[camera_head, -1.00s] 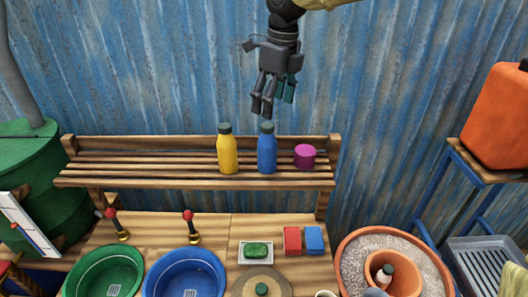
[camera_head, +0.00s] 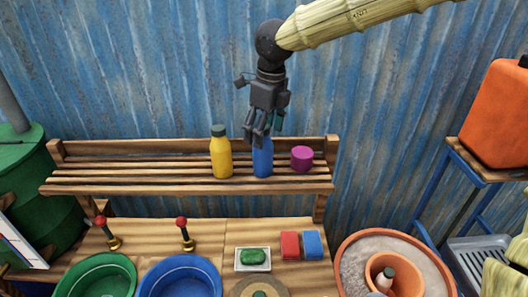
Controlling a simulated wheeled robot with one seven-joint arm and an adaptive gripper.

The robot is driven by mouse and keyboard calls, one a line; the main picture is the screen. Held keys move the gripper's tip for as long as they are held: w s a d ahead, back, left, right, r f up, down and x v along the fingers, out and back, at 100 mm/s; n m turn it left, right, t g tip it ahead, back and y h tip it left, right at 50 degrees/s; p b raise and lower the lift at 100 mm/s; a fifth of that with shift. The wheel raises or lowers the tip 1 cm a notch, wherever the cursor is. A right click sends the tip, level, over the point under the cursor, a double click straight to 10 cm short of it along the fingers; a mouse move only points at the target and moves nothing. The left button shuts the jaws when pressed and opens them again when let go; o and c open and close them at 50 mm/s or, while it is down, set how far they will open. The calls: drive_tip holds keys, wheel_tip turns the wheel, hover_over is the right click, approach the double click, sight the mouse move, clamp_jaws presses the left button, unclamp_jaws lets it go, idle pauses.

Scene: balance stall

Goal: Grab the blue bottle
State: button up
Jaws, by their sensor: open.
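The blue bottle (camera_head: 262,163) stands upright on the slatted wooden shelf (camera_head: 110,185), between a yellow bottle and a purple jar. My gripper (camera_head: 263,143) points down over it, with the fingers in front of the bottle's top in the picture. The bottle's cap and neck are hidden behind the fingers. My gripper is open, with nothing held in it. I cannot tell whether the fingers touch the bottle.
The yellow bottle (camera_head: 221,157) stands close on the left and the purple jar (camera_head: 302,158) close on the right. A corrugated blue wall (camera_head: 150,80) is behind the shelf. Basins, a soap dish (camera_head: 253,259) and sponges (camera_head: 301,245) are on the counter below.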

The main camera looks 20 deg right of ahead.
sight(263, 151)
drive_tip(key=f, duration=0.1)
drive_tip(key=f+p, duration=0.1)
drive_tip(key=f, duration=0.1)
drive_tip(key=f+p, duration=0.1)
drive_tip(key=shift+w+a+f, duration=0.2)
drive_tip(key=shift+w+f, duration=0.1)
drive_tip(key=shift+w, duration=0.05)
drive_tip(key=c, duration=1.3)
